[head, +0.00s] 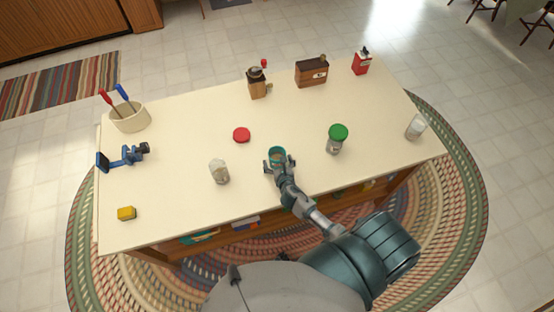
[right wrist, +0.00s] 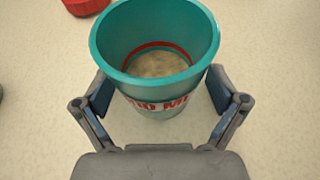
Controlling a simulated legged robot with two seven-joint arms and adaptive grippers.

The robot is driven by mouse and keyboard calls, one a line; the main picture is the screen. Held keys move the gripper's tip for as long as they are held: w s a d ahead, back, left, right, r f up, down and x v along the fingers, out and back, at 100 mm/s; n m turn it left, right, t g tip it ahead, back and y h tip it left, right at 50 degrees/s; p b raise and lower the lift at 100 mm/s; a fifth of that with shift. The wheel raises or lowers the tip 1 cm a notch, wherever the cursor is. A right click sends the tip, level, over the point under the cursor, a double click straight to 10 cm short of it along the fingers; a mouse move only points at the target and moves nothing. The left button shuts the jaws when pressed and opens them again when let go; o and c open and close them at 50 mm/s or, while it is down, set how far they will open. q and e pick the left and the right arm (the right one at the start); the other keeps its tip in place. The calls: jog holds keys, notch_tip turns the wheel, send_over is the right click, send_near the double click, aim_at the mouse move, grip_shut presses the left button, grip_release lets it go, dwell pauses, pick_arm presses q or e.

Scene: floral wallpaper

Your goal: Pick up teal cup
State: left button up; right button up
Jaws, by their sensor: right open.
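The teal cup (head: 277,154) stands upright on the cream table top (head: 190,121), near the middle of its front half. My right gripper (head: 280,164) is at the near side of the cup. In the right wrist view its fingers (right wrist: 158,98) are open, one on each side of the cup's near part. I cannot tell whether they touch it. My left gripper is not in view.
A red lid (head: 241,135) lies behind and left of the cup. A glass jar (head: 219,171) stands to the left, and a green-lidded jar (head: 336,138) to the right. A grinder (head: 257,82) and wooden box (head: 311,72) stand at the back.

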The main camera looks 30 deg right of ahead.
jog(key=shift+w+f, duration=0.15)
jog(key=shift+w, duration=0.05)
jog(key=c, duration=1.4)
